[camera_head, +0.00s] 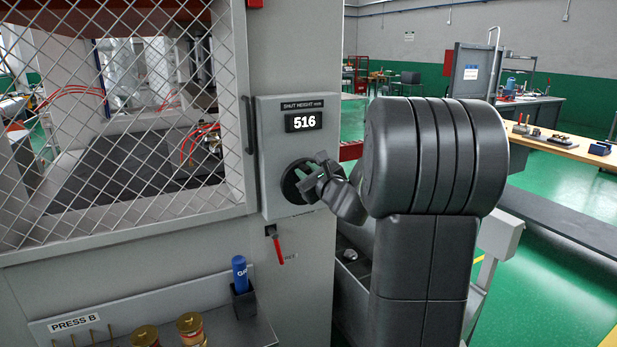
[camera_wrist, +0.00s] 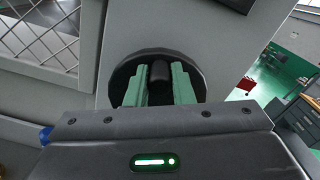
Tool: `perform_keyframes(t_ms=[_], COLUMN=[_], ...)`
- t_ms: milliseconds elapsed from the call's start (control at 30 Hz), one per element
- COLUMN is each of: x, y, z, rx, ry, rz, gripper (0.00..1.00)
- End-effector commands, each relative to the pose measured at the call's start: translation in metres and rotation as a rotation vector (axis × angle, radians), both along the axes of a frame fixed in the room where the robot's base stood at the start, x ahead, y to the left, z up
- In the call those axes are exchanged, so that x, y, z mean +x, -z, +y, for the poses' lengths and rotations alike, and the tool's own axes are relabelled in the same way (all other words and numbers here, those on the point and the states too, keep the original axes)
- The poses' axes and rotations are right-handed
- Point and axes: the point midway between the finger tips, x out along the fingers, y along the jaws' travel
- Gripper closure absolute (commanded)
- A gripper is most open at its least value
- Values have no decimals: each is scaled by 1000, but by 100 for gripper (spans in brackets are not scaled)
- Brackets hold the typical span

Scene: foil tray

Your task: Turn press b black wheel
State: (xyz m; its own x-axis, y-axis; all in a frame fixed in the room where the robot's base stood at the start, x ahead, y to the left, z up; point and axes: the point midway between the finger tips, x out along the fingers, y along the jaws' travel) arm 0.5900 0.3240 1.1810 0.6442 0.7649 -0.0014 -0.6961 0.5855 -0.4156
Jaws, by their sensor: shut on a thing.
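The black wheel (camera_head: 291,184) is mounted on the light grey panel of press B, below a display reading 516 under the label "SHUT HEIGHT". My gripper (camera_head: 307,176) reaches it from the right. In the wrist view the wheel (camera_wrist: 124,74) is a dark disc behind my gripper (camera_wrist: 159,84), whose two green fingers stand on either side of a dark knob (camera_wrist: 159,74) on the wheel. The fingers are shut on this knob. My arm and gripper hide part of the wheel's right side in the head view.
A wire mesh guard (camera_head: 120,120) with a black handle (camera_head: 249,125) is to the left. A shelf labelled PRESS B holds a blue tube (camera_head: 240,272) and brass-coloured cans (camera_head: 190,328). Benches stand at the far right.

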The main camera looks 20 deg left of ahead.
Motion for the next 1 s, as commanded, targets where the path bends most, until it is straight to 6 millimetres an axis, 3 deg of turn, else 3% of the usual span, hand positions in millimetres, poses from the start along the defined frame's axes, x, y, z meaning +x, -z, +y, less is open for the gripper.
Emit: perform_keyframes(t_ms=[367, 400, 500, 833, 1000], x=[-2, -2, -2, -3, -14], y=[1, 1, 1, 1, 1], z=[1, 1, 1, 0, -14], rx=[-29, -29, -28, -27, -28], ry=[0, -1, 0, 1, 0], rz=[-33, -33, -32, -33, -35], gripper=[100, 77, 57, 57, 57])
